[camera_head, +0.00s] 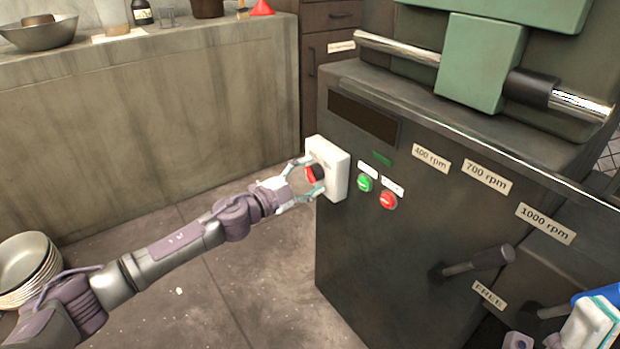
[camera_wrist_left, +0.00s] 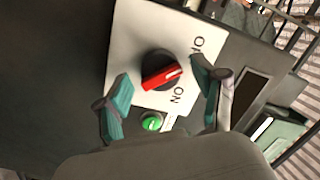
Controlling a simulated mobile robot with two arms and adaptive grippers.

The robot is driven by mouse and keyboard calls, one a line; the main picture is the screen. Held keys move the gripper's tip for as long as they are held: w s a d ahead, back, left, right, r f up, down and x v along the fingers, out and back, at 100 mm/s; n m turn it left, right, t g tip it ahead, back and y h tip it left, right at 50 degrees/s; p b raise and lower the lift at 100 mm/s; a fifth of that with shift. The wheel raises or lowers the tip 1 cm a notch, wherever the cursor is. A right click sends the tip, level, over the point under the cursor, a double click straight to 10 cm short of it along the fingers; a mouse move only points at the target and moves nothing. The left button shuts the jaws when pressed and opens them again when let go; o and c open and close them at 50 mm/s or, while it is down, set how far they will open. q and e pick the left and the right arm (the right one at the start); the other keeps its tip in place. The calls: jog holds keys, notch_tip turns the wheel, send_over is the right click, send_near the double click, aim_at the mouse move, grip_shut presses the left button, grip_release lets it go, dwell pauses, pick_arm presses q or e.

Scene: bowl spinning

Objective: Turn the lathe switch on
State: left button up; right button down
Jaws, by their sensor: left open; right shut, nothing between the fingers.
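The lathe switch is a black round knob with a red handle (camera_head: 313,174) on a white box (camera_head: 340,180) at the left edge of the lathe's front. In the left wrist view the red handle (camera_wrist_left: 162,77) lies nearly sideways, its marked end pointing right, between two printed labels; one looks like ON. My left gripper (camera_head: 314,176) is open, its teal fingers on either side of the knob; in the wrist view the fingers (camera_wrist_left: 160,90) show a gap around it. Contact cannot be told. My right gripper (camera_head: 592,322) is shut, cut off at the lower right.
Green (camera_head: 365,183) and red (camera_head: 388,200) buttons sit right of the box. A speed lever (camera_head: 480,262) sticks out among the rpm labels. A counter (camera_head: 150,110) with a bowl (camera_head: 38,32) stands behind left. Stacked bowls (camera_head: 28,265) are at the left edge.

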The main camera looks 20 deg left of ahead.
pick_arm(q)
jog(key=shift+w+d, duration=0.1)
jog(key=shift+w, duration=0.1)
jog(key=c, duration=1.1)
